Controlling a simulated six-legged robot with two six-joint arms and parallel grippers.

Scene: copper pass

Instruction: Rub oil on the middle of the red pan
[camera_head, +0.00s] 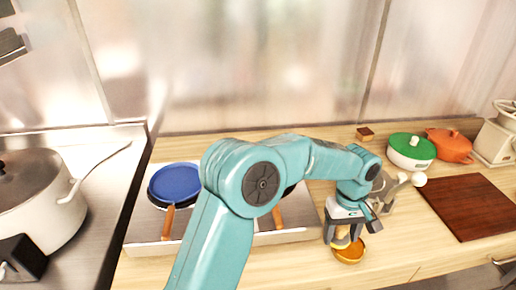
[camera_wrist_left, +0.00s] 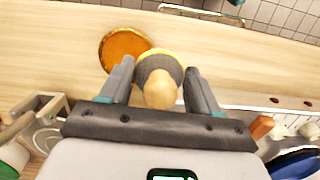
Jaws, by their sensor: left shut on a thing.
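My left gripper (camera_head: 348,222) is shut on an oil rubber with a round wooden knob (camera_wrist_left: 160,92) and a yellow-edged pad. The left wrist view shows the knob between the two fingers (camera_wrist_left: 160,80). A small round dish of amber oil (camera_head: 350,255) is just below the rubber in the head view; it also shows in the left wrist view (camera_wrist_left: 124,47). I cannot tell whether rubber and dish touch. No red pan surface shows. A second pan on the stove is mostly hidden behind my arm; its wooden handle (camera_head: 278,217) shows. My right gripper is not in view.
A blue pan (camera_head: 175,185) with a wooden handle sits on the left of the metal stove (camera_head: 148,232). A white pot (camera_head: 40,200) stands far left. At right are a brown board (camera_head: 470,205), a green-lidded bowl (camera_head: 411,150) and an orange teapot (camera_head: 450,145).

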